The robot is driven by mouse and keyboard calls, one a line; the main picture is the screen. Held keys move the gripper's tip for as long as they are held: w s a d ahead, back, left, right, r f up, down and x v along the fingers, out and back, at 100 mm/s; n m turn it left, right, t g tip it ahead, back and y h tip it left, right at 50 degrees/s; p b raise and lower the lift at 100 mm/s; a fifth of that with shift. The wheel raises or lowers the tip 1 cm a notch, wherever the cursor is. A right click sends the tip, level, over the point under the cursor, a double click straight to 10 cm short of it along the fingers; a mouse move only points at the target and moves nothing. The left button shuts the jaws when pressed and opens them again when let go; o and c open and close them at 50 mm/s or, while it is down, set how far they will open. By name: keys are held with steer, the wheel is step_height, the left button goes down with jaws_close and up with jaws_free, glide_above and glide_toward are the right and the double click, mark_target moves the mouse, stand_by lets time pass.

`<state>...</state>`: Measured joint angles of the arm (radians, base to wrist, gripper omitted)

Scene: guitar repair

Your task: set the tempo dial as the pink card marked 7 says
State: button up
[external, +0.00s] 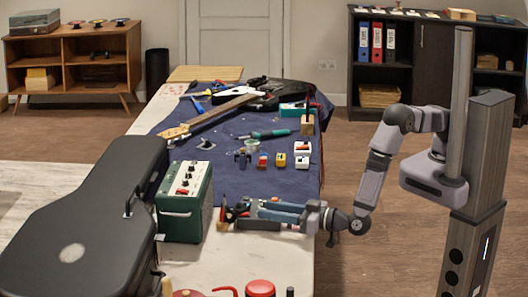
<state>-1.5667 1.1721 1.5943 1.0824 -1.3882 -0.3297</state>
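A green amp-like box (184,205) stands on the near part of the bench. Its pale top panel (187,178) carries several small knobs and a red spot. I cannot make out which knob, if any, is the tempo dial, or where it points. Small pedals in white (302,148), yellow (281,160) and red (262,162) sit farther back on the blue cloth. No pink card marked 7 can be made out. My gripper (252,213) reaches in from the right, low over the bench, right of the green box. Its fingers blend with tools there, so their opening is unclear.
A black guitar case (95,215) lies along the left. A guitar (215,110) and hand tools lie on the blue cloth (225,172). Dark-handled tools crowd around my gripper. Red items (260,288) stand at the front edge. Pale bench top (225,258) is bare in front.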

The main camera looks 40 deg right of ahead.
jaws_close()
steer(key=shift+y, duration=0.3)
steer(key=n+g+y, duration=0.2)
steer(key=w+d+n+g+y, duration=0.1)
steer(key=y, duration=0.1)
steer(key=shift+n+g+p, duration=0.35)
steer(key=shift+n+g, duration=0.05)
steer(key=n+g+y, duration=0.2)
steer(key=g, duration=0.1)
steer(key=shift+w+d+b, duration=0.1)
steer(key=shift+w+b, duration=0.1)
steer(key=shift+b, duration=0.2)
steer(key=shift+n+g+y, duration=0.4)
steer(key=shift+n+g, duration=0.2)
steer(key=shift+g, duration=0.3)
